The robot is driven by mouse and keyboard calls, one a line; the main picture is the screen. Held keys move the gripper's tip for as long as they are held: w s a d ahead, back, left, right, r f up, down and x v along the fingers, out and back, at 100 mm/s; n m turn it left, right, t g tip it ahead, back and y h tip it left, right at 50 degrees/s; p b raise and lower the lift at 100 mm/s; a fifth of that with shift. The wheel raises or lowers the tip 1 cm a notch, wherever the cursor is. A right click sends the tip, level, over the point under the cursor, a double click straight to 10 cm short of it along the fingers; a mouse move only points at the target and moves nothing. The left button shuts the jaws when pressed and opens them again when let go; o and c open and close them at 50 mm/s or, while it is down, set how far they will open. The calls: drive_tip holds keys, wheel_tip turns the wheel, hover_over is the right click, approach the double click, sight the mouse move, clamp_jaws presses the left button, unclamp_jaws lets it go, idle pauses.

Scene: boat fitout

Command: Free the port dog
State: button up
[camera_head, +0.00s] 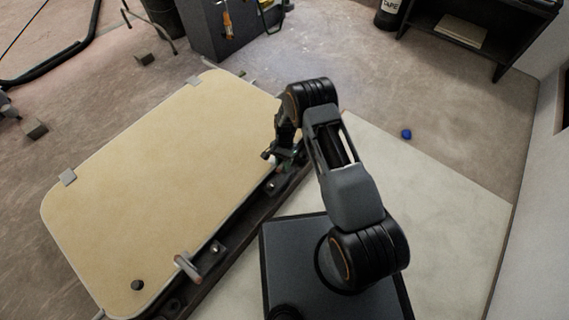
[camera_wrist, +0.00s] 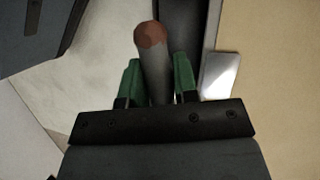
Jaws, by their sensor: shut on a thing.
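A large cream hatch panel (camera_head: 165,180) lies at the left in the head view, with a dark frame along its near right edge. One dog handle (camera_head: 187,266), grey with a reddish end, sits on that edge at the lower left. My gripper (camera_head: 280,158) is at the same edge, farther up. In the wrist view, my gripper's green fingers (camera_wrist: 158,80) are shut on a second dog handle (camera_wrist: 152,45), a grey bar with a reddish-brown tip. The tip sticks out past the fingers. The handle's base is hidden. I cannot tell which dog is the port one.
A metal plate (camera_wrist: 219,75) lies beside the held handle. A black knob (camera_head: 137,285) is on the panel's lower corner. A small blue object (camera_head: 406,134) lies on the floor at the right. A dark shelf (camera_head: 475,35) and a grey cabinet (camera_head: 205,30) stand at the back.

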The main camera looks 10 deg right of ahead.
drive_tip(key=shift+w+m, duration=0.25)
drive_tip(key=shift+m, duration=0.35)
drive_tip(key=shift+m+t+y, duration=0.3)
drive_tip(key=shift+y, duration=0.1)
drive_tip(key=o, duration=0.7)
drive_tip(key=shift+d, duration=0.1)
drive_tip(key=shift+o, duration=1)
drive_tip(key=shift+s, duration=0.1)
drive_tip(key=p+v, duration=0.4)
drive_tip(key=v, duration=1)
drive_tip(key=shift+f, duration=0.1)
